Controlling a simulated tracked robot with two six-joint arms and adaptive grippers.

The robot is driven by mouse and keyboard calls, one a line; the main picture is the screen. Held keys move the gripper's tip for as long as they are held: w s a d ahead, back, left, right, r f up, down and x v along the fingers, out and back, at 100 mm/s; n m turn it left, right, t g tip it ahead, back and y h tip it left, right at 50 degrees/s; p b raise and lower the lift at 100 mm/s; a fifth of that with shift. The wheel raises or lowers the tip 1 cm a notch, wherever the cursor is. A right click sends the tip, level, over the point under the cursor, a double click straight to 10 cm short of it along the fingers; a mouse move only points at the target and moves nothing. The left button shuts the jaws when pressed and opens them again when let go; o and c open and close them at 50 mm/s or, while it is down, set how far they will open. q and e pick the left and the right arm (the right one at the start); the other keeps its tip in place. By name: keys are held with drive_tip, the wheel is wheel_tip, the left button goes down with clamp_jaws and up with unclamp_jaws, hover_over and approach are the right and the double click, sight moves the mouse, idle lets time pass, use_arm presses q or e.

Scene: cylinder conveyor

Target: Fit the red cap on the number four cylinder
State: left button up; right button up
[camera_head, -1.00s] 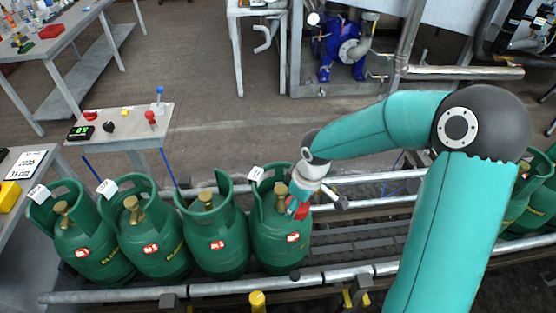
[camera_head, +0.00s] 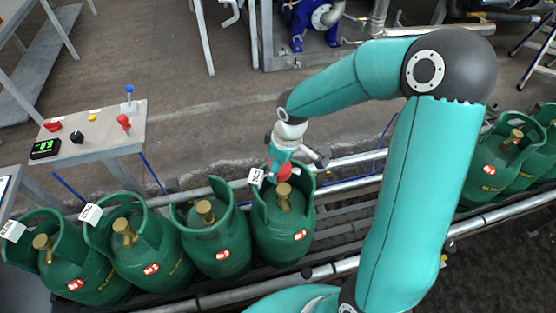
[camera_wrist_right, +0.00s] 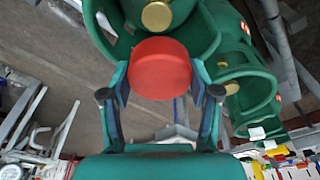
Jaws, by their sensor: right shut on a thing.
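The red cap (camera_head: 285,173) is held in my right gripper (camera_head: 281,165), at the back of the collar of the rightmost green cylinder (camera_head: 282,242) in the near group. This cylinder's red-and-white label is too small to read surely. Its brass valve (camera_head: 284,196) shows just below the cap, bare and apart from it. In the right wrist view the cap (camera_wrist_right: 160,68) sits between both fingers, and the brass valve (camera_wrist_right: 157,15) lies beyond it inside the green collar. My left gripper is not in view.
Several other green cylinders (camera_head: 215,245) stand close in a row to the left. More cylinders (camera_head: 500,165) stand on the conveyor at right. Metal rails (camera_head: 345,165) run along the conveyor. A control stand (camera_head: 95,135) with buttons is at back left.

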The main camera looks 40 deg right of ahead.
sight(284, 188)
drive_tip(key=shift+s, duration=0.15)
drive_tip(key=shift+d, duration=0.15)
drive_tip(key=shift+s+d, duration=0.25)
drive_tip(key=shift+s, duration=0.05)
drive_tip(key=shift+s+f+b, duration=0.1)
drive_tip(key=shift+f+b, duration=0.1)
drive_tip(key=shift+b, duration=0.2)
wheel_tip(284, 188, down, 5)
drive_tip(key=b, duration=0.5)
drive_tip(key=shift+f, duration=0.2)
drive_tip(key=shift+b, duration=0.3)
idle(1.0)
drive_tip(key=shift+f+b, duration=2.15)
drive_tip(key=shift+f, duration=0.15)
